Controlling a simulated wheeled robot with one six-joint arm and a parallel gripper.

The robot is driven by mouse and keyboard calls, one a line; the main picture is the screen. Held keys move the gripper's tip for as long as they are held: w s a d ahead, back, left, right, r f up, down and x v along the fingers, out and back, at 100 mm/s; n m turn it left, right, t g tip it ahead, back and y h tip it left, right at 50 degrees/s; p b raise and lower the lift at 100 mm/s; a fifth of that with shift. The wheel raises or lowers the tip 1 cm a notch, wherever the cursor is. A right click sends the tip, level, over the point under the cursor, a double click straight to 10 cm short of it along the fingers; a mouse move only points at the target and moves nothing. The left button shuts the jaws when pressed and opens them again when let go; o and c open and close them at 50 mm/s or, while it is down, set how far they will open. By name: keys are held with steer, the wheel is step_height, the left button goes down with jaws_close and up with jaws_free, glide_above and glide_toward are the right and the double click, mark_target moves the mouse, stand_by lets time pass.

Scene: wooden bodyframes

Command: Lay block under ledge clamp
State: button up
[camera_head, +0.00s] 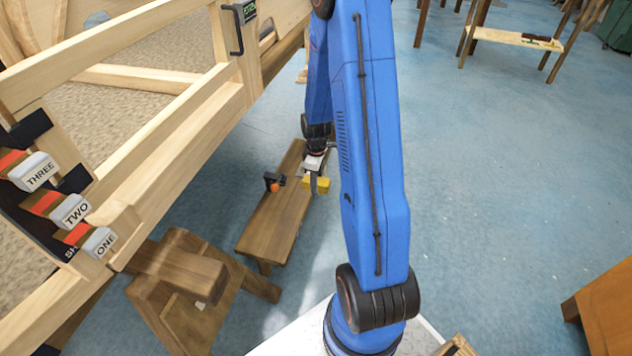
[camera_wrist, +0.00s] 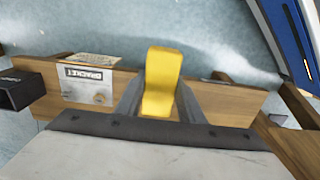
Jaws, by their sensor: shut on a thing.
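My gripper (camera_head: 314,178) is over the right edge of a low wooden bench (camera_head: 268,228), at its far end. It is shut on a yellow block (camera_head: 321,184). In the wrist view the yellow block (camera_wrist: 163,72) stands between the two grey fingers (camera_wrist: 160,104) and sticks out past their tips. A small black clamp with an orange part (camera_head: 273,183) sits on the bench's left edge, to the left of the block and apart from it. A black part, likely the clamp, shows at the left edge of the wrist view (camera_wrist: 16,91).
A wooden stool (camera_head: 178,312) stands nearer, left of the bench. A large timber frame (camera_head: 165,140) with tags marked one, two and three (camera_head: 72,210) fills the left. A cabinet (camera_head: 607,308) is at the right edge. The blue floor (camera_head: 490,190) on the right is clear.

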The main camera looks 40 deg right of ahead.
steer(key=shift+f, duration=0.2)
steer(key=shift+f, duration=3)
steer(key=shift+w+a+f, duration=0.1)
steer(key=shift+w+a, duration=0.9)
steer(key=shift+w, duration=0.3)
steer(key=shift+w+a, duration=1.05)
steer(key=shift+w, duration=0.2)
steer(key=shift+w+a+f, duration=0.1)
steer(key=shift+w+a, duration=0.9)
steer(key=shift+w, duration=0.3)
steer(key=o, duration=1.2)
steer(key=shift+r, duration=0.15)
step_height(320, 180, up, 34)
